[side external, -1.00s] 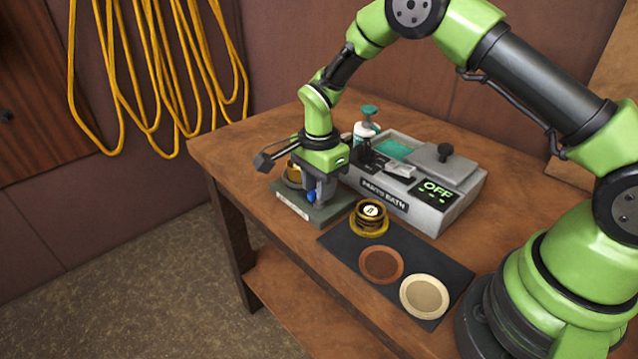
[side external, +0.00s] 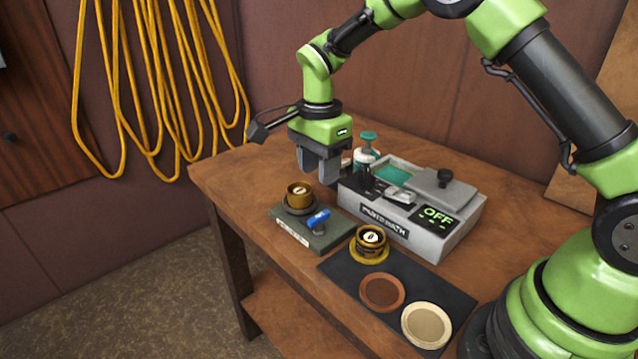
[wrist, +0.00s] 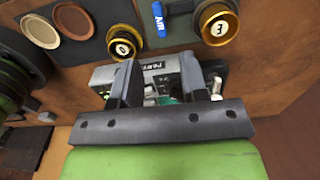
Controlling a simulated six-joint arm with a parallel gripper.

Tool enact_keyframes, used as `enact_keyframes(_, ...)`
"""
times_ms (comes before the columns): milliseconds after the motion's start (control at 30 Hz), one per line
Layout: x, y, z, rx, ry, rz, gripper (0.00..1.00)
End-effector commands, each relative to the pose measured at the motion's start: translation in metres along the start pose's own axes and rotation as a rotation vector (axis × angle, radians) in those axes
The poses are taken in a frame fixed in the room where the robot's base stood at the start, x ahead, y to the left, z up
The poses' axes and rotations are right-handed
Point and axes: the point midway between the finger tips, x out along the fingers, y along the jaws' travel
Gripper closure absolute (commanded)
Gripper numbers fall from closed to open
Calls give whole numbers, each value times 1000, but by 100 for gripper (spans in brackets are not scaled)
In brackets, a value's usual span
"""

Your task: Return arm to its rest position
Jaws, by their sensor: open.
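My gripper (side external: 321,168) is open and empty. It hangs above the table, behind the green-grey block and to the left of the parts bath. In the wrist view my gripper's two fingers (wrist: 160,78) stand apart, with the parts bath (wrist: 150,72) visible beyond and between them. My arm reaches in from the right, bent high over the table.
A block (side external: 310,238) holds a brass cup (side external: 299,192) and a blue-handled valve (side external: 318,217). The parts bath (side external: 400,222) shows OFF. A dark mat (side external: 335,266) carries a brass cup (side external: 370,242) and two discs. A green-topped bottle (side external: 366,152) stands behind.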

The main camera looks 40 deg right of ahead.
Motion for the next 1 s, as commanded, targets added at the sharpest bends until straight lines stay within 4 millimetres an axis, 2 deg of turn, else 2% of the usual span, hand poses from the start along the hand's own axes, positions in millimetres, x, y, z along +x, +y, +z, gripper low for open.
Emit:
enact_keyframes(367, -5, 0, 0, -5, -1, -3, 60)
enact_keyframes(467, -18, 4, 0, -41, -8, -24, 60)
enact_keyframes(567, -47, 15, -1, -130, -21, -75, 60)
enact_keyframes(667, -84, 36, -2, -263, -31, -147, 60)
enact_keyframes(800, -128, 75, -2, -465, -26, -259, 60)
enact_keyframes(1000, -166, 140, -4, -747, 26, -421, 60)
